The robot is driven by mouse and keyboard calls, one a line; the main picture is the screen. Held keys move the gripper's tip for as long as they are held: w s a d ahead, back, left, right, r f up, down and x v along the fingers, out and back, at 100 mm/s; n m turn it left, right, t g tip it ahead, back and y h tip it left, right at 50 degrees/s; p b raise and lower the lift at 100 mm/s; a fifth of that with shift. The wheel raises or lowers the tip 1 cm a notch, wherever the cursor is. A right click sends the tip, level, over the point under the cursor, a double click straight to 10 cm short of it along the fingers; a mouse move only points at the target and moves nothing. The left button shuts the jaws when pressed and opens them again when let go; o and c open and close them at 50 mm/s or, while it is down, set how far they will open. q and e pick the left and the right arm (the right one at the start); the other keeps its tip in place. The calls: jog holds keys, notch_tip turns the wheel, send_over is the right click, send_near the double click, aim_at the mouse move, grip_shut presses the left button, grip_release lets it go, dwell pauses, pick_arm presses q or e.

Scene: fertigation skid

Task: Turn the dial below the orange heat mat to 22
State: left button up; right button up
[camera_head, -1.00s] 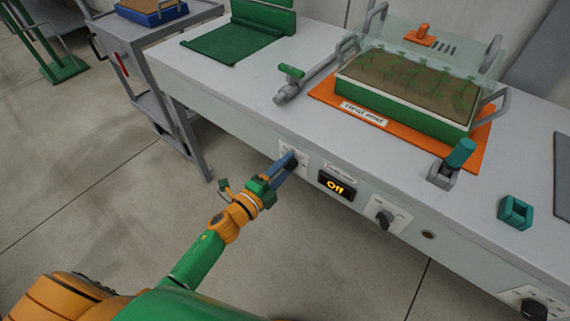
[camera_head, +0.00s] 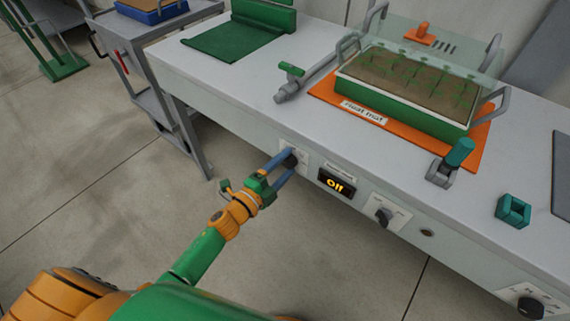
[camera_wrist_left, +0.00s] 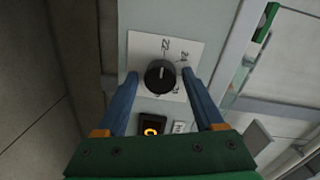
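The orange heat mat (camera_head: 322,90) lies on the bench under a green planted tray (camera_head: 405,100). A black dial (camera_head: 291,159) on a white plate is on the bench's front panel, to the left of the lit display (camera_head: 336,184) reading "Off". My left gripper (camera_head: 283,164) is at this dial, its blue fingers apart. In the left wrist view the dial (camera_wrist_left: 160,77) sits between the open fingers (camera_wrist_left: 160,74), with a gap on both sides. Its light mark seems to point up, towards the number 22. My right gripper is not in view.
Further right on the front panel are a second dial (camera_head: 384,216) and a third dial (camera_head: 531,307). A grey valve with a teal handle (camera_head: 460,152) and a teal block (camera_head: 514,210) stand on the bench. A grey cart (camera_head: 165,40) is at the left.

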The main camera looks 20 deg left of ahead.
pick_arm(q)
jog(key=v, duration=0.7)
dwell(0.4)
